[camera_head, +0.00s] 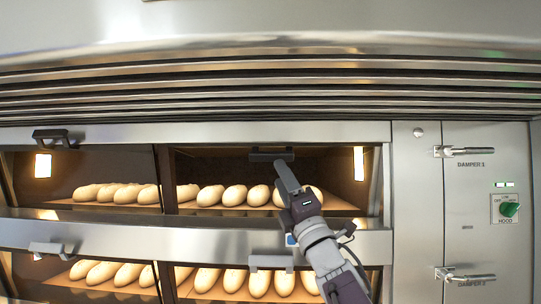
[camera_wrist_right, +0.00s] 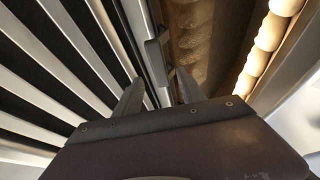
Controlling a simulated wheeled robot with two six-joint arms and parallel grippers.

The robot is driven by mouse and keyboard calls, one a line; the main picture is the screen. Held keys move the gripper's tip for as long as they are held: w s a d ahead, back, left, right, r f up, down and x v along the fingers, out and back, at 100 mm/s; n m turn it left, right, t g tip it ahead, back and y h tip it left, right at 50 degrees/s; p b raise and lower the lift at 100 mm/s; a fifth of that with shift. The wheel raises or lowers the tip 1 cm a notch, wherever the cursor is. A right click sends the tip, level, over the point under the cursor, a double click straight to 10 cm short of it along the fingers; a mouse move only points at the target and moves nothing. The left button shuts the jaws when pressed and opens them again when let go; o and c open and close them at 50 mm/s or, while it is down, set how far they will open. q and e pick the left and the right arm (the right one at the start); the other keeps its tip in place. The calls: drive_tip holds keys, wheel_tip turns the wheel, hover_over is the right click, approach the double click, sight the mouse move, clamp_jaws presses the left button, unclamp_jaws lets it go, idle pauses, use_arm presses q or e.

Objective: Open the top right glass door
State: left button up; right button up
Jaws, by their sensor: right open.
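The top right glass door (camera_head: 230,165) is in the upper deck of the oven in the head view. Its dark bar handle (camera_head: 271,154) is near its upper edge. It looks shut, though a slight tilt would be hard to tell. My right gripper (camera_head: 281,168) reaches up from below in front of the glass, its fingertips at the handle. In the right wrist view, the gripper (camera_wrist_right: 159,77) is open and the handle (camera_wrist_right: 153,53) shows just beyond and between the fingertips. I cannot tell whether they touch it. My left gripper is out of view.
The top left door has its own handle (camera_head: 52,136). The lower deck has two more handles, left (camera_head: 48,249) and right (camera_head: 270,262). Bread loaves (camera_head: 235,195) lie behind the glass. Metal hood slats (camera_head: 250,90) jut above. Damper levers (camera_head: 466,151) are at the right.

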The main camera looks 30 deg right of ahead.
sight(272, 158)
drive_tip(key=p+x, duration=0.2)
drive_tip(key=x, duration=0.1)
drive_tip(key=p+x, duration=0.3)
drive_tip(key=x, duration=0.1)
drive_tip(key=shift+s+r, duration=0.2)
drive_tip(key=shift+r, duration=0.05)
drive_tip(key=shift+w+p, duration=0.3)
drive_tip(key=shift+w, duration=0.15)
clamp_jaws()
idle(0.5)
